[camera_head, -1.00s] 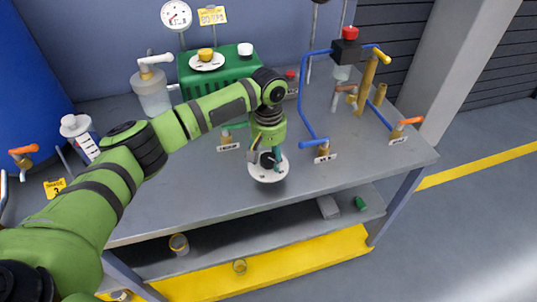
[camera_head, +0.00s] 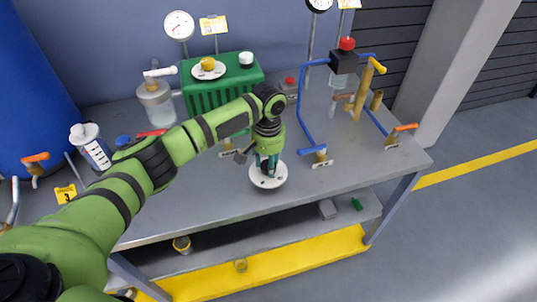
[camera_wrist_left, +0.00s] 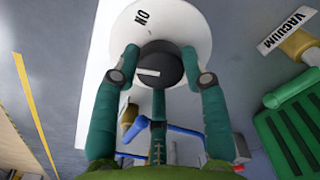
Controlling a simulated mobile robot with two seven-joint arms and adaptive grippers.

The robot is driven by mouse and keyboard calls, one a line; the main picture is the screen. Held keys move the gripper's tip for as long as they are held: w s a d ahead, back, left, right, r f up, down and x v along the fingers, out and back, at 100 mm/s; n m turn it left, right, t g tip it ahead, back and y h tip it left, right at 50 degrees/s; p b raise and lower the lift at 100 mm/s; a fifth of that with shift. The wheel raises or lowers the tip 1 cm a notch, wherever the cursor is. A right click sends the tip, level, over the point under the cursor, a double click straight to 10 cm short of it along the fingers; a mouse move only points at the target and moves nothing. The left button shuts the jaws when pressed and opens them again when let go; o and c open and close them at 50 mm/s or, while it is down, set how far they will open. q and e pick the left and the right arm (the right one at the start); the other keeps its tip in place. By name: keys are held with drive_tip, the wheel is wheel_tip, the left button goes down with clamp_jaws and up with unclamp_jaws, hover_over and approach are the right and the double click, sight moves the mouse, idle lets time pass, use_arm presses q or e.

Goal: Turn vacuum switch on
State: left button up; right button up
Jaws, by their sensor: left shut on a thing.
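The vacuum switch has a round white plate (camera_head: 268,177) on the bench, near its front edge. In the left wrist view the plate (camera_wrist_left: 190,22) is marked "ON", and a dark round knob (camera_wrist_left: 160,66) with a white pointer line stands at its middle. My left gripper (camera_head: 268,164) comes down on it from above in the head view. In the head view the fingers hide most of the knob. My right gripper is not in view.
A green radiator (camera_head: 222,88) with caps stands behind. Blue piping (camera_head: 304,105) with valves and a pump with a red top (camera_head: 347,44) stand to the right. A "VACUUM" label (camera_wrist_left: 286,31) lies near the switch. The bench front right (camera_head: 360,170) is clear.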

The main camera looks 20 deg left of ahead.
use_arm(q)
drive_tip(key=m+p, duration=0.2)
drive_tip(key=shift+s+f+m, duration=0.1)
drive_tip(key=shift+s+m, duration=0.2)
drive_tip(key=shift+m, duration=0.1)
drive_tip(key=m+p, duration=0.1)
drive_tip(key=m, duration=0.1)
drive_tip(key=shift+m, duration=0.4)
drive_tip(key=m, duration=0.2)
drive_tip(key=shift+f+m+p, duration=0.1)
drive_tip(key=shift+m+p, duration=0.2)
drive_tip(key=shift+p, duration=0.1)
drive_tip(key=shift+a+m, duration=0.15)
drive_tip(key=shift+m, duration=1.35)
drive_tip(key=shift+f+p, duration=0.1)
drive_tip(key=shift+p, duration=0.2)
drive_tip(key=o, duration=1.2)
drive_tip(key=shift+c, duration=0.2)
drive_tip(key=shift+w+a, duration=0.1)
drive_tip(key=shift+r, duration=0.2)
